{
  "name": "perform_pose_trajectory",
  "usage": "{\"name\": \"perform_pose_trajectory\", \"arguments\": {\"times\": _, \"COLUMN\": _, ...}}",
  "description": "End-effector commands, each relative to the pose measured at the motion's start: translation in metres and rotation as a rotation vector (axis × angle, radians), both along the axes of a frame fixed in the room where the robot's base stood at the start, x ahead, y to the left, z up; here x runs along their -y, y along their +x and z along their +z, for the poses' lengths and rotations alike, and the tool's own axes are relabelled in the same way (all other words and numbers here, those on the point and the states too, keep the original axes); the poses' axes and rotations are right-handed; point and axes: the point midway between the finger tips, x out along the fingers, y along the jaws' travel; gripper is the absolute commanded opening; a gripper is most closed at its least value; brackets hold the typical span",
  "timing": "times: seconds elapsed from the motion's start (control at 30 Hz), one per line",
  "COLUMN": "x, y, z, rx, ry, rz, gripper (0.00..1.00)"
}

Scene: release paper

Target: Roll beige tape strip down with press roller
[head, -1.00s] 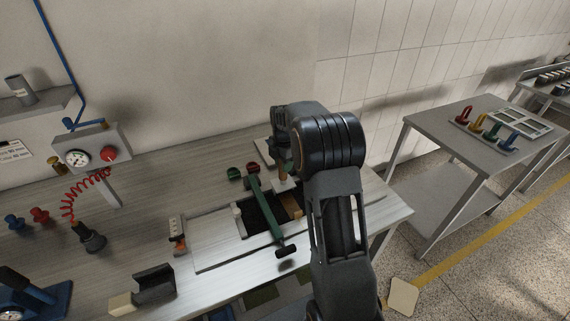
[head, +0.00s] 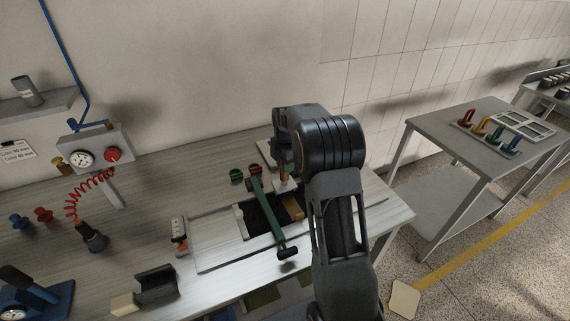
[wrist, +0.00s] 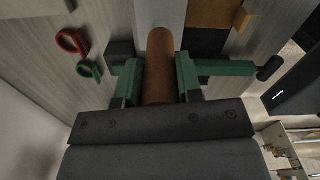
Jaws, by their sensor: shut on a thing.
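My gripper (wrist: 160,85) is shut on the brown cylindrical handle of the press roller (wrist: 160,50). In the head view the handle (head: 284,174) hangs upright below my wrist, over a pale block (head: 285,187) at the work area's back edge. The roller's working end is hidden. A tan-brown piece (head: 292,207) lies beside the dark panel (head: 262,218); it also shows in the wrist view (wrist: 212,14), with a small lighter tab (wrist: 245,19) at its end. I cannot tell whether that tab is the beige tape strip.
A green bar (head: 266,212) with a black knob (head: 288,252) crosses the dark panel close to my gripper. Red and green rings (wrist: 72,42) lie beyond it. A grey holder (head: 155,283) and a gauge box (head: 95,150) stand left. A side table (head: 460,150) is right.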

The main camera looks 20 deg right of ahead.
Motion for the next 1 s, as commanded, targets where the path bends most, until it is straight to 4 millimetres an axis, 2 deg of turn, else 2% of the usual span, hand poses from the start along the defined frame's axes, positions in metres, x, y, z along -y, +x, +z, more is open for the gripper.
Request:
{"name": "perform_pose_trajectory", "arguments": {"times": 0.07, "x": 0.0, "y": -0.005, "z": -0.005, "rx": -0.01, "ry": 0.002, "rz": 0.0, "gripper": 0.0}}
{"name": "perform_pose_trajectory", "arguments": {"times": 1.0, "x": 0.0, "y": -0.04, "z": 0.001, "rx": -0.004, "ry": 0.001, "rz": 0.0, "gripper": 0.0}}
